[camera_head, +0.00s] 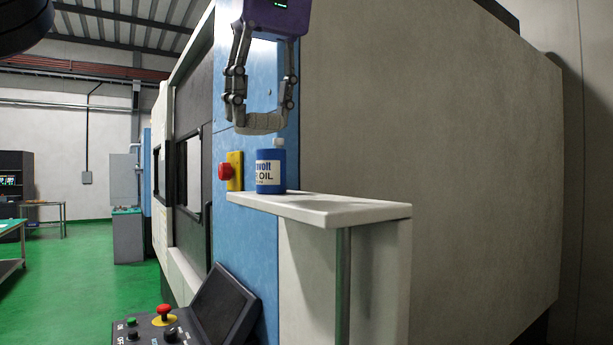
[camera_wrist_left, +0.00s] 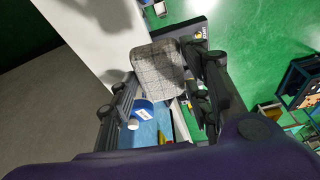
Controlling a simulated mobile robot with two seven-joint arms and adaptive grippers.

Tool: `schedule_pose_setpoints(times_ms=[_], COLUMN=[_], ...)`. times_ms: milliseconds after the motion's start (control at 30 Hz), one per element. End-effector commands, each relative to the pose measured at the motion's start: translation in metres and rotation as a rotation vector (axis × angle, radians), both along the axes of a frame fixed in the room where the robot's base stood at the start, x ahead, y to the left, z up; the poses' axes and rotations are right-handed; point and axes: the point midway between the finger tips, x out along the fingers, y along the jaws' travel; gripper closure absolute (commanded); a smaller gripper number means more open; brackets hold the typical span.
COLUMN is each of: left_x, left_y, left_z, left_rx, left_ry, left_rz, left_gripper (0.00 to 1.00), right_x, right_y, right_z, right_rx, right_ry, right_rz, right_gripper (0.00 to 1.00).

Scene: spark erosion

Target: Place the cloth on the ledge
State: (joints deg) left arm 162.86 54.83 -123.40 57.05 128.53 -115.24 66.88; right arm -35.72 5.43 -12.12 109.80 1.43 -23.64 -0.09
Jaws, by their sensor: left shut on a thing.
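My left gripper (camera_head: 261,112) hangs from the top of the head view, pointing down, and is shut on the grey cloth (camera_head: 259,124). The cloth spans between the two fingertips, and in the left wrist view it shows as a grey, creased pad (camera_wrist_left: 157,72). The ledge (camera_head: 340,211) is a pale, flat shelf on the machine's side, below and to the right of the gripper. It also shows in the left wrist view (camera_wrist_left: 88,35). The cloth is held in the air, apart from the ledge. My right gripper is not in view.
A blue oil bottle (camera_head: 270,180) with a white cap stands on the ledge's left end, just below the cloth. A red button on a yellow box (camera_head: 235,171) is left of it. A control panel (camera_head: 222,305) sits lower left. The ledge's right part is clear.

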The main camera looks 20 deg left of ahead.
Motion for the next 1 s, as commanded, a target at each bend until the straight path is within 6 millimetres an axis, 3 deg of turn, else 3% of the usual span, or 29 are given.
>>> schedule_pose_setpoints(times_ms=[67, 400, 567, 800, 1000], left_x=[0.006, 0.015, 0.017, 0.018, 0.018], left_y=[-0.019, -0.051, -0.058, -0.062, -0.063], left_z=[-0.01, -0.053, -0.061, -0.093, -0.096], left_rx=[0.001, 0.001, 0.001, -0.001, 0.0], left_ry=[0.004, 0.001, 0.001, 0.002, -0.002], left_rz=[-0.004, -0.001, -0.001, -0.001, 0.002], left_gripper=[0.81, 0.81, 0.81, 0.81, 0.81], right_x=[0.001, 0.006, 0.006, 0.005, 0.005], right_y=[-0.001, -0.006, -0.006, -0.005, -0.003], right_z=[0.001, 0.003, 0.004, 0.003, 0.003], right_rx=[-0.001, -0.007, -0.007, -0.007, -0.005], right_ry=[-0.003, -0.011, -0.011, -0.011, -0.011], right_rz=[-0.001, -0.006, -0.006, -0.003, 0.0], right_gripper=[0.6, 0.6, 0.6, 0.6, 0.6])
